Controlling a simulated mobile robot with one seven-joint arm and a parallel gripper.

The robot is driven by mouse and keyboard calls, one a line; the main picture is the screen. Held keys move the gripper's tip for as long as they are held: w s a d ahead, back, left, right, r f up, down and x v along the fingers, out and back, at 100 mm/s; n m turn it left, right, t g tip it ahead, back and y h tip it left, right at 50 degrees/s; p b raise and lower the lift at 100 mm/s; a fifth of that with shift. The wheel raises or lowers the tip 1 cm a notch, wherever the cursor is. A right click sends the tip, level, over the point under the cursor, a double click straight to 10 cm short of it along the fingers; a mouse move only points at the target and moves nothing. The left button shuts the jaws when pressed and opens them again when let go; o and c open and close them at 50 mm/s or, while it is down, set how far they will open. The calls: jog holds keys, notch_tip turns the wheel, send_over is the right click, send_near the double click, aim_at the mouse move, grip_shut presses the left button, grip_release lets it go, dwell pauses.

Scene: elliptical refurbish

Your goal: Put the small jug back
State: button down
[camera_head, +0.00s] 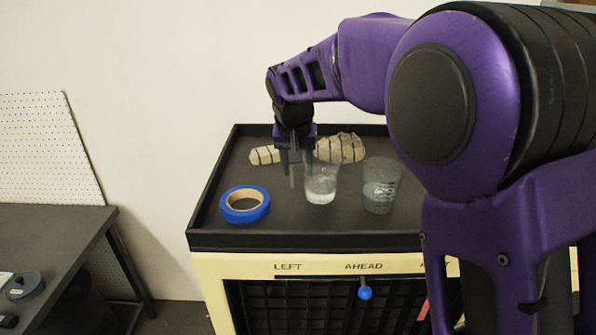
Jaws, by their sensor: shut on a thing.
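A small clear jug (321,186) is on or just above the black tray top (285,225) of the cart. I cannot tell whether its base touches the tray. My gripper (297,175) points down at the jug's left side and is shut on it. The exact contact of the fingers is hard to make out. A second clear, patterned glass vessel (381,187) stands upright just to the right, apart from the jug.
A blue tape roll (244,205) lies at the front left of the tray. A pale, dark-striped object (340,147) lies behind the jug, and another pale striped piece (264,155) is behind my gripper. The tray has a raised rim. A grey table (60,235) stands left.

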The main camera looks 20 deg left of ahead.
jog(key=shift+f, duration=0.35)
jog(key=shift+f, duration=0.1)
jog(key=shift+f, duration=0.15)
jog(key=shift+c, duration=1.7)
grip_release()
jog(key=v, duration=1.2)
jog(key=shift+r+p, duration=0.25)
jog(key=shift+p, duration=0.15)
jog(key=shift+w, duration=0.15)
